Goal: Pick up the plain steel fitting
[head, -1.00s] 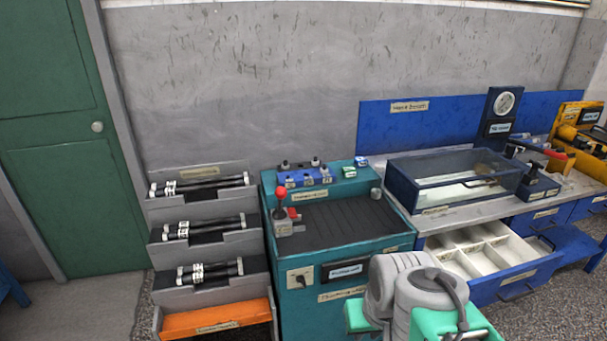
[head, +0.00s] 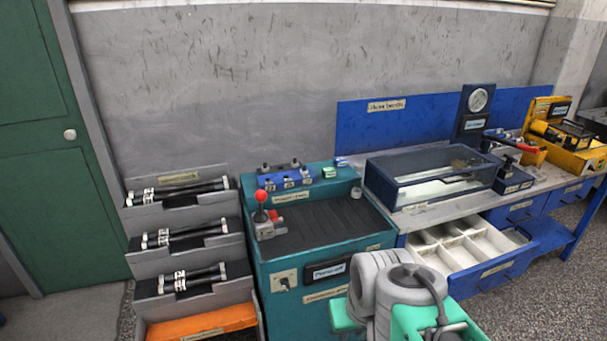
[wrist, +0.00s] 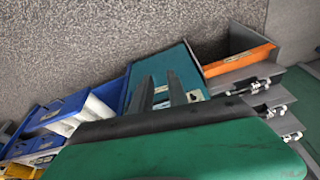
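I cannot pick out the plain steel fitting with certainty in either view. Small fittings too tiny to tell apart sit around a blue block (head: 285,180) on the teal cabinet (head: 318,262) in the head view. An open blue drawer (head: 497,272) with pale compartments (head: 462,250) stands right of the cabinet; I make out no fitting in it. My gripper (wrist: 159,76) shows in the wrist view as two dark fingers, apart, with nothing between them. The teal cabinet lies beyond the fingers there. The gripper is not visible in the head view.
A grey stepped rack (head: 187,255) with black-and-white cylinders and an orange bin (head: 203,323) stands left of the cabinet. A red-knobbed lever (head: 261,205) rises from the cabinet top. A clear-walled tray (head: 432,178) and a gauge (head: 477,100) stand on the bench. Speckled floor is free at right.

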